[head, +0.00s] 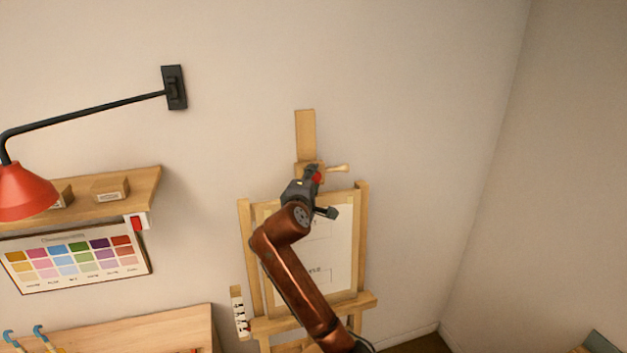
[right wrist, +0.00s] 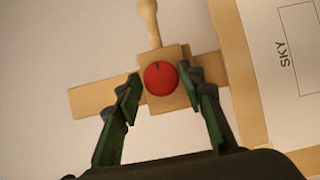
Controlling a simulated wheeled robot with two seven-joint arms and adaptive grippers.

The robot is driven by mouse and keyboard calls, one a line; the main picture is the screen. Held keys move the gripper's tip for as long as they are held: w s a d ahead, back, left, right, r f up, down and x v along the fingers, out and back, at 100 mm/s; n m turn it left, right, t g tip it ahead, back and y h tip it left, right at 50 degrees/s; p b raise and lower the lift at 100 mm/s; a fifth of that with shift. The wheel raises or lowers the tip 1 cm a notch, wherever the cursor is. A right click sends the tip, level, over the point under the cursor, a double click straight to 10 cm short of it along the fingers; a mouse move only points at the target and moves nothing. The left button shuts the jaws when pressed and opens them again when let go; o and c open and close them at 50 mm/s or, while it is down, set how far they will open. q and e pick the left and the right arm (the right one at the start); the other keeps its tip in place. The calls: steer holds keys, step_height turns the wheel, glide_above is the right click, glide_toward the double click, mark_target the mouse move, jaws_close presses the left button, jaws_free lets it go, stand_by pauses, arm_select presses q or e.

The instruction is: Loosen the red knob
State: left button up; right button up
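The red knob (right wrist: 161,79) sits on a wooden block (right wrist: 178,101) of the easel, with a dark mark near its upper edge. In the head view the red knob (head: 318,177) shows at the easel's upper clamp, partly hidden by my right gripper (head: 314,174). In the right wrist view my right gripper (right wrist: 163,92) has its two fingers apart, one on each side of the knob. Gaps show between the fingers and the knob, and I cannot tell whether the left finger touches the block. My left gripper is not in view.
The easel (head: 247,250) holds a framed white sheet (head: 341,250). A wooden peg handle (head: 338,168) sticks out beside the clamp. A red lamp (head: 25,190), a shelf (head: 100,205) and a colour chart (head: 75,258) are at the left. The wall to the right is clear.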

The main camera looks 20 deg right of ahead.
steer(key=shift+o, duration=1.1)
steer(key=v, duration=1.2)
